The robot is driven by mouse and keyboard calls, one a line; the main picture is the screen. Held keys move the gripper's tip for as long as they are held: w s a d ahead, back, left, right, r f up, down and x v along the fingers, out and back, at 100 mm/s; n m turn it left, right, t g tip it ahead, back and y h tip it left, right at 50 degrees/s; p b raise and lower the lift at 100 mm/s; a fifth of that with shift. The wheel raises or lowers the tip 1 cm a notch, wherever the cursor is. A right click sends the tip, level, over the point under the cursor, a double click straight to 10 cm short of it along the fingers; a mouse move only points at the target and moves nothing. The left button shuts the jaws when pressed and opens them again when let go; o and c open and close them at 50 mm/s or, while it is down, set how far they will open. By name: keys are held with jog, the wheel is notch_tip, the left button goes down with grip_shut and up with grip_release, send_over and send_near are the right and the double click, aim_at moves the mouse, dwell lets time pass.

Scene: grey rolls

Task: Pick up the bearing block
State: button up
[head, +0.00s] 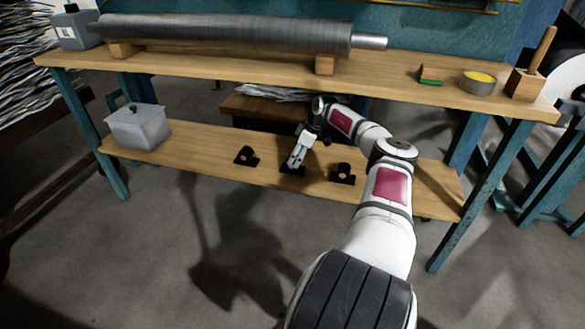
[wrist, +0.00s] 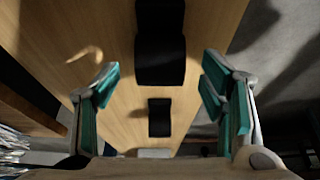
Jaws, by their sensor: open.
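Small black bearing blocks stand in a row on the lower wooden shelf in the head view: one at the left (head: 246,156), one in the middle (head: 292,169) partly hidden by my gripper, and one at the right (head: 342,174). My gripper (head: 298,157) points down at the middle block. In the wrist view my gripper (wrist: 160,86) is open, its teal-padded fingers spread wide. A large black block (wrist: 160,60) lies between and above the fingertips in the picture. A smaller, farther black block (wrist: 159,118) shows lower down. Contact with the block cannot be told.
A grey bin (head: 138,127) stands at the left of the lower shelf (head: 205,148). The bench top (head: 220,65) above carries a large grey roll (head: 230,32) on wooden supports, a tin (head: 478,82) and a brush block (head: 525,84). My arm reaches in beneath the bench top.

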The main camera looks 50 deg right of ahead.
jog(key=b+x, duration=0.3)
jog(key=x, duration=0.1)
jog(key=shift+w+f, duration=0.15)
jog(key=shift+f, duration=0.25)
jog(key=shift+r, duration=0.1)
grip_shut()
jog(key=shift+r, duration=0.1)
jog(key=shift+r+p, duration=0.7)
jog(key=shift+r, duration=0.15)
jog(key=shift+r+p, duration=0.65)
jog(key=shift+r, duration=0.25)
jog(key=s+p, duration=0.7)
jog(key=s, duration=0.9)
jog(key=shift+s+f+p, duration=0.1)
jog(key=shift+s+p, duration=0.2)
jog(key=shift+s, duration=0.7)
